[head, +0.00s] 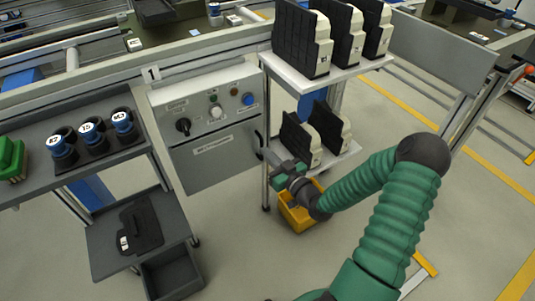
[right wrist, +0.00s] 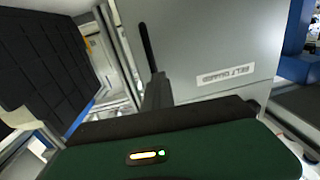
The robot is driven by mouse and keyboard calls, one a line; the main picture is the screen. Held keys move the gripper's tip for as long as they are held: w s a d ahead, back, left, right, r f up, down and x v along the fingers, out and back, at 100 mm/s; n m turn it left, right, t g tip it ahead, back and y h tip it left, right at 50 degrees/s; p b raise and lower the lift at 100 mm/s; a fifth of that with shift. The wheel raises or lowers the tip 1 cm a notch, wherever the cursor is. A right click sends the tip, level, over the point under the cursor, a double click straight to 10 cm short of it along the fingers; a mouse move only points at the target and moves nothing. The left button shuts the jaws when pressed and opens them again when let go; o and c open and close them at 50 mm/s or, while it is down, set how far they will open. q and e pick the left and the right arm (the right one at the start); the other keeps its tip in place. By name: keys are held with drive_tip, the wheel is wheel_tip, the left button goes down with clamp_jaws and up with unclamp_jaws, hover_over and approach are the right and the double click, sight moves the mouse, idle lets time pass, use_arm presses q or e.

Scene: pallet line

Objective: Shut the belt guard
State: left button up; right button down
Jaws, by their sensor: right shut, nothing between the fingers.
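The belt guard (head: 215,158) is a grey labelled panel under the control box, with a black upright handle (head: 259,146) at its right edge. In the head view it looks about in line with the box front; a small gap cannot be ruled out. Its panel (right wrist: 225,45) and handle (right wrist: 147,45) also show in the right wrist view. My right gripper (head: 266,154) is shut and empty at the guard's right edge, close to the handle. In the right wrist view its fingers (right wrist: 156,90) are by the handle's near end; whether they touch is unclear. My left gripper is out of view.
A rack (head: 345,70) with several black-and-cream cases stands right of the guard, over a yellow bin (head: 298,217). A grey cart (head: 85,172) with blue-and-black cylinders stands at left. The control box (head: 205,103) has a knob and buttons. Floor before the guard is clear.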

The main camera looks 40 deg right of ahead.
drive_tip(key=c, duration=2.1)
unclamp_jaws()
drive_tip(key=shift+c, duration=0.2)
drive_tip(key=o, duration=0.6)
drive_tip(key=shift+o, duration=0.2)
drive_tip(key=s+a+p, duration=0.1)
drive_tip(key=s+p, duration=0.3)
drive_tip(key=s, duration=1.2)
drive_tip(key=shift+s+a, duration=0.35)
drive_tip(key=shift+s, duration=0.05)
drive_tip(key=shift+f, duration=0.1)
